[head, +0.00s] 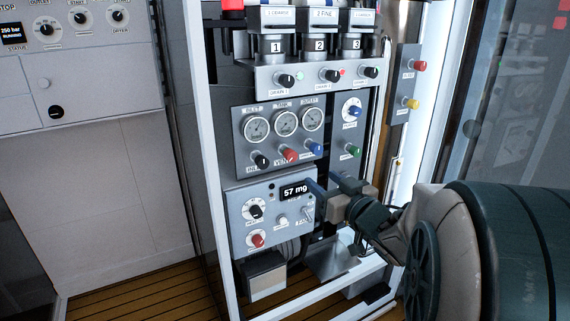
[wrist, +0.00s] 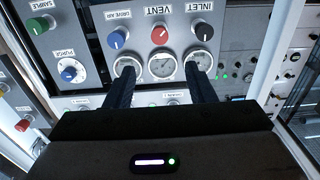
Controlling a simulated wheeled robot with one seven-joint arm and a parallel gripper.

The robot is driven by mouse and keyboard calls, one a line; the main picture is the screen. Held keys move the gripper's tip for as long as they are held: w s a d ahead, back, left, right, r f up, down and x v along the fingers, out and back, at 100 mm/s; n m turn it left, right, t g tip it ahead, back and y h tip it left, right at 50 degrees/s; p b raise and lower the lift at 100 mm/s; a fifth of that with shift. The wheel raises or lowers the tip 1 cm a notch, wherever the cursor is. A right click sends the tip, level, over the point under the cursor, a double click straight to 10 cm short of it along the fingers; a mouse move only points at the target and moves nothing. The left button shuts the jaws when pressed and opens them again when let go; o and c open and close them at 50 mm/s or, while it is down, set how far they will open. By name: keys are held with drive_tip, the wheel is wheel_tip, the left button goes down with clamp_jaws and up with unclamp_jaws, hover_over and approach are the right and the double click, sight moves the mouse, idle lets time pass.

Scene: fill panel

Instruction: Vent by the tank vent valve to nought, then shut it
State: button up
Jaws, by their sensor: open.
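The tank vent valve is a red knob (head: 290,155) below the gauges, between a black inlet knob and a blue drive air knob. In the wrist view the red vent knob (wrist: 159,34) sits ahead of the fingers, apart from them. The tank gauge (head: 285,123) is the middle of three dials; it also shows in the wrist view (wrist: 162,66). Its needle is too small to read. My gripper (head: 331,185) is open and empty, in front of the panel, below and right of the vent knob. In the wrist view its fingertips (wrist: 161,72) overlap the row of gauges.
A lower box (head: 240,225) has a 57 mg display (head: 295,191), a dial, a switch and another red knob (head: 257,240). Numbered filters (head: 319,45) stand above. White frame posts (head: 212,160) flank the panel. A green knob (head: 354,152) is on the right.

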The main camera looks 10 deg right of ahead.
sight(293, 156)
drive_tip(key=b+x, duration=0.2)
drive_tip(key=x, duration=1.1)
drive_tip(key=shift+w+b, duration=0.15)
drive_tip(key=shift+b, duration=0.15)
drive_tip(key=c, duration=1)
